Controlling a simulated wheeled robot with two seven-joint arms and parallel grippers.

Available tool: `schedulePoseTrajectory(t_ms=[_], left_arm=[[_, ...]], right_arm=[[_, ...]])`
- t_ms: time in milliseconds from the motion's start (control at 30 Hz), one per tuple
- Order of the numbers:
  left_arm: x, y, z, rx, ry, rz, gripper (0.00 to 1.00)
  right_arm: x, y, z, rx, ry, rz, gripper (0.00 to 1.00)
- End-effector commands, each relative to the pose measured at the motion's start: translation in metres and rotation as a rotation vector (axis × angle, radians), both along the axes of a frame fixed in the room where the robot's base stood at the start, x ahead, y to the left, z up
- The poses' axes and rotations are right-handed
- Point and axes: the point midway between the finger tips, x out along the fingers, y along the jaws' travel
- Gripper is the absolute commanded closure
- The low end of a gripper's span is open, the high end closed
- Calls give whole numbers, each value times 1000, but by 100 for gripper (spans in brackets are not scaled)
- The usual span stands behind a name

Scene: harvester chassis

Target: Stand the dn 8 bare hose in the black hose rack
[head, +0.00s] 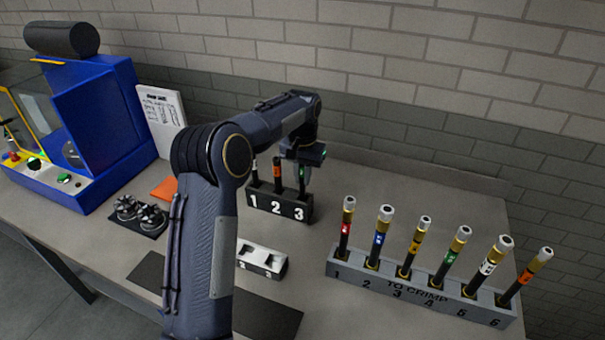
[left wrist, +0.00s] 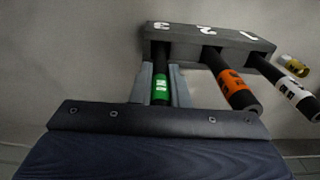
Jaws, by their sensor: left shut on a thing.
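The black hose rack (head: 279,205), numbered 1 to 3, stands on the bench. My left gripper (head: 302,180) is over slot 3, shut on an upright black hose with a green band (head: 302,172). In the left wrist view this green-banded hose (left wrist: 160,88) is between the two fingers, and its far end meets the rack (left wrist: 190,42) at slot 3. I cannot see how deep it sits, and its label is too small to read. An orange-banded hose (left wrist: 232,85) stands in slot 2 and a white-banded hose (left wrist: 286,85) in slot 1. My right gripper is not in view.
A grey "TO CRIMP" rack (head: 345,268) with several banded, ferruled hoses stands at the right. A small white-topped block (head: 262,260) lies in front of the black rack. A blue machine (head: 100,110) stands at the left. Bench between the racks is clear.

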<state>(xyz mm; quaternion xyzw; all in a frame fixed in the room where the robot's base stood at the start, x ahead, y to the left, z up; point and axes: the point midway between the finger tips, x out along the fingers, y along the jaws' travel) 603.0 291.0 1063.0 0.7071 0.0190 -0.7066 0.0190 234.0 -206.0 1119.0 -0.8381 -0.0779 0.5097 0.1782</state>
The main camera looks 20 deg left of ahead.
Motion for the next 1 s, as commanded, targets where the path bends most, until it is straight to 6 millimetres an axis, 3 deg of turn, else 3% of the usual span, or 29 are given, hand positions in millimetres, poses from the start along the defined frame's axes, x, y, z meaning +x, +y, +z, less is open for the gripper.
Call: schedulePoseTrajectory(t_ms=[433,933,967,1000], left_arm=[[0,0,-17,0,0,0,100],[0,0,-18,0,1,0,100],[0,0,-18,0,1,0,83],[0,0,-18,0,1,0,78]], right_arm=[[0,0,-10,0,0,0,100],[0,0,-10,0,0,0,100],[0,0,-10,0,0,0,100],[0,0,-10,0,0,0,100]])
